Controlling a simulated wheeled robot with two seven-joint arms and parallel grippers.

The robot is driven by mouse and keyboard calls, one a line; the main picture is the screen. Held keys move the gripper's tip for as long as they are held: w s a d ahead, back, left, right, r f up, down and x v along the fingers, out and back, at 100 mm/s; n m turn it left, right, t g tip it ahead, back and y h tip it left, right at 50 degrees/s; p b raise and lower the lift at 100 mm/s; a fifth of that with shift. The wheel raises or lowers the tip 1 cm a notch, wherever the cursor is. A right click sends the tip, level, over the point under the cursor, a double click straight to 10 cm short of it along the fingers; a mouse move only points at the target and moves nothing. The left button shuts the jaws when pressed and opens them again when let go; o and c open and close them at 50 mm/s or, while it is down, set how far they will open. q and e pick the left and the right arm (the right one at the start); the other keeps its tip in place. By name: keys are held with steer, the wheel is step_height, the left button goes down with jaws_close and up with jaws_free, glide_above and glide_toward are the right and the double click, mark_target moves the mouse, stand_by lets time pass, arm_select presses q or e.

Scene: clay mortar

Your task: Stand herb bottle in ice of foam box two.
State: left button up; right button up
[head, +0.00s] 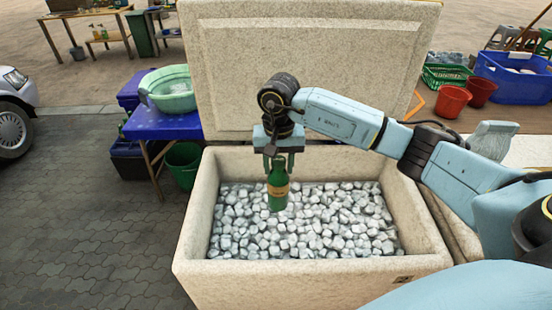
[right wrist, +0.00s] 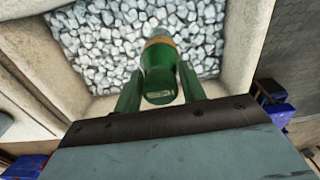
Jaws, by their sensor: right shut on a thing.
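The green herb bottle (head: 278,187) with an orange label hangs upright over the ice (head: 310,222), in the left half of the foam box (head: 310,280). My right gripper (head: 279,160) is shut on the bottle near its top. In the right wrist view the bottle (right wrist: 159,75) sits between the two green fingers (right wrist: 158,95), with the ice (right wrist: 140,40) behind it. I cannot tell whether the bottle's base touches the ice. The box is open, its lid (head: 300,60) raised at the back. My left gripper is not in view.
A blue table (head: 165,125) with a green basin (head: 170,92) stands left of the box, with a green bucket (head: 184,165) below. Red buckets (head: 453,101), a green basket (head: 446,76) and a blue crate (head: 515,75) stand at the back right.

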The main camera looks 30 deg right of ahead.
step_height(320, 180, down, 14)
steer(key=b, duration=0.7)
steer(key=shift+w+f, duration=0.1)
steer(key=shift+f, duration=0.1)
step_height(320, 180, down, 10)
steer(key=b, duration=0.9)
steer(key=shift+r+b, duration=0.15)
steer(key=shift+b, duration=0.15)
steer(key=shift+f+b, duration=0.5)
steer(key=shift+b, duration=0.15)
steer(key=o, duration=1.5)
steer(key=shift+o, duration=0.2)
step_height(320, 180, up, 12)
steer(key=p, duration=0.7)
steer(key=shift+f, duration=0.15)
steer(key=shift+r+p, duration=3.9)
steer(key=shift+r, duration=3.7)
